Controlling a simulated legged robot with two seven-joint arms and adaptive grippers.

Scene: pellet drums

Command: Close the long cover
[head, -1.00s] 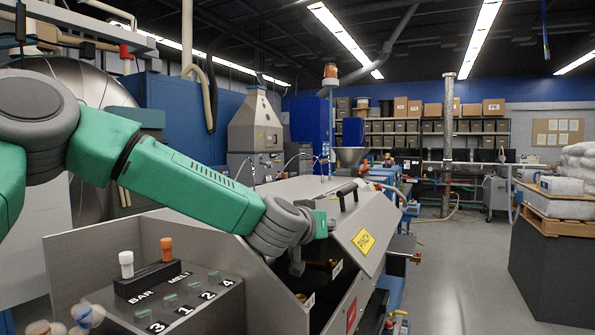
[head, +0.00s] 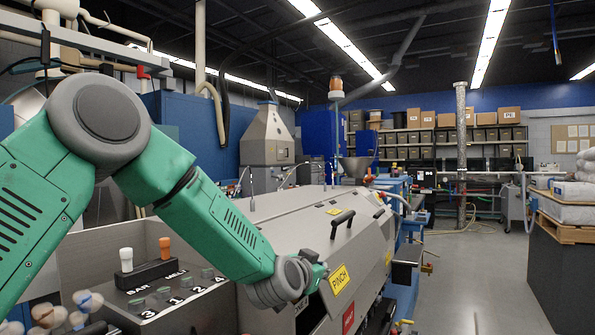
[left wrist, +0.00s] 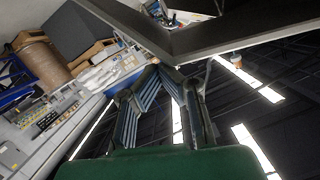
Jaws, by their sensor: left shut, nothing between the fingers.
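The long cover (head: 305,222) is the grey lid in the head view, with a black bar handle (head: 342,222) on top and a yellow PINCH label (head: 340,278) on its sloping front. It lies low over the machine, and no wide dark opening shows beneath it. Whether it is fully seated I cannot tell. My left gripper (head: 319,272) is at the front face, just left of the label, apparently against or very near it. In the left wrist view its fingers (left wrist: 167,72) meet at the tips, empty, beside a dark panel edge. My right gripper is out of view.
A control panel (head: 165,300) with white and orange levers stands at front left, under my left arm. A red label (head: 348,318) is below the cover. A hopper machine (head: 267,150) stands behind. Open floor (head: 475,270) lies right, beside a dark pallet stand (head: 555,265).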

